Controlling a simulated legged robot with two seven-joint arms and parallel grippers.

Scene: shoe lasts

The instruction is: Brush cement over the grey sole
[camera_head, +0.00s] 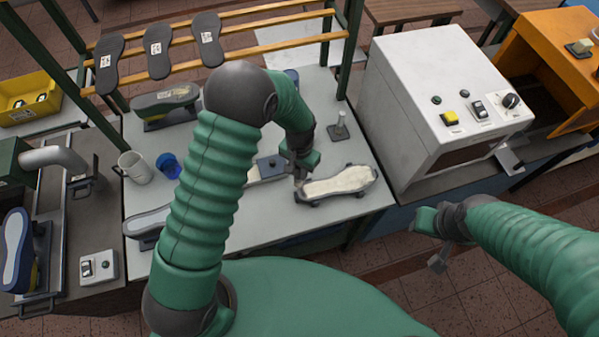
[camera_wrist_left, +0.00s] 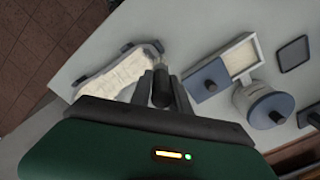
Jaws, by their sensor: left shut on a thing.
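The sole (camera_head: 340,183) lies bottom up in a dark holder near the table's right front. Its face is covered with a patchy cream-white layer; little or no grey shows. It also appears in the wrist view (camera_wrist_left: 113,77). My left gripper (camera_head: 300,172) is over the sole's left end. In the wrist view it is shut on the dark handle of a brush (camera_wrist_left: 161,86), whose tip points toward the sole's near edge; contact cannot be told. A cement tray (camera_wrist_left: 241,56) with cream contents stands beside it. My right gripper (camera_head: 438,260) hangs off the table; its jaws are unclear.
A blue-lidded pot (camera_wrist_left: 266,106) stands near the tray. A white mug (camera_head: 135,167) and blue cup (camera_head: 168,165) stand at left. A white machine (camera_head: 430,95) closes off the right. A wooden rack (camera_head: 270,18) with several soles spans the back.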

